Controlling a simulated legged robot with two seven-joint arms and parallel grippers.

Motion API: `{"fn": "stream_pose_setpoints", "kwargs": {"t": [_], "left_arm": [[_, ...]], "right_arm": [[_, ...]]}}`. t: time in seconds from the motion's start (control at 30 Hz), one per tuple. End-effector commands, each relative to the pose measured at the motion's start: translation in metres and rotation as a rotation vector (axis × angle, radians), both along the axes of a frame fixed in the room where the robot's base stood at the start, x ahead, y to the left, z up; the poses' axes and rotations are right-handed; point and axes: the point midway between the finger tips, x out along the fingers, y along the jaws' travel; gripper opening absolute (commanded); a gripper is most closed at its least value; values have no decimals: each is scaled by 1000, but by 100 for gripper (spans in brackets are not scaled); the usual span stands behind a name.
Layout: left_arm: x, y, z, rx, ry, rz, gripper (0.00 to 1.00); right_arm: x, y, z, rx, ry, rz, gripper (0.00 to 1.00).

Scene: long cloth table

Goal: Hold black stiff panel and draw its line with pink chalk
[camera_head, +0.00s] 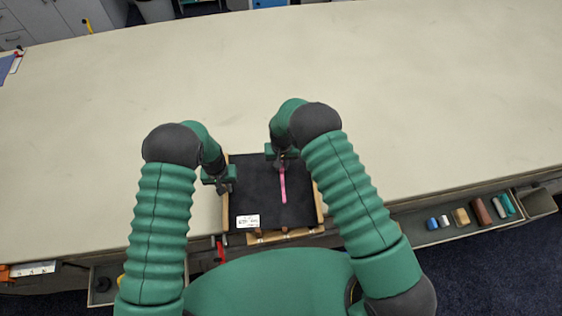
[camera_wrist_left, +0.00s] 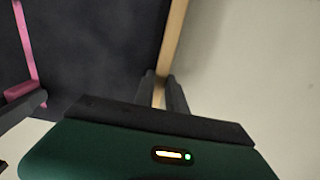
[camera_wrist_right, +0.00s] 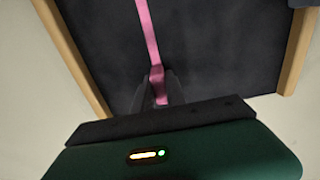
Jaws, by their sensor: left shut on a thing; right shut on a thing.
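The black panel (camera_head: 258,200) lies at the table's front edge, with light wooden strips along its left and right sides. A pink line (camera_head: 283,188) runs down its right half; it also shows in the right wrist view (camera_wrist_right: 148,35). My left gripper (camera_head: 224,184) is shut on the panel's left wooden edge (camera_wrist_left: 175,40), its fingers pinching the strip in the left wrist view (camera_wrist_left: 161,88). My right gripper (camera_head: 283,160) is shut on the pink chalk (camera_wrist_right: 158,88), at the line's far end. The chalk is partly hidden between the fingers (camera_wrist_right: 157,92).
The pale table (camera_head: 330,70) is clear beyond the panel. At the right front, an open tray holds several coloured blocks, including a blue one (camera_head: 432,223) and a brown one (camera_head: 481,212).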

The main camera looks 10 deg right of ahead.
Motion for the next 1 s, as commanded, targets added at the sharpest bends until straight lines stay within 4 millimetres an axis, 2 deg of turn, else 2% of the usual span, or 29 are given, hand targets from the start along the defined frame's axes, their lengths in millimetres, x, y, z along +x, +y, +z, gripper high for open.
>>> {"fn": "stream_pose_setpoints", "kwargs": {"t": [0.7, 1.0], "left_arm": [[0, 0, 0, 0, -1, -1, 0], [0, 0, 0, 0, -1, 0, 0]], "right_arm": [[-35, 5, 0, 0, 4, 1, 0], [-42, 6, 0, 0, 2, 1, 0]]}}
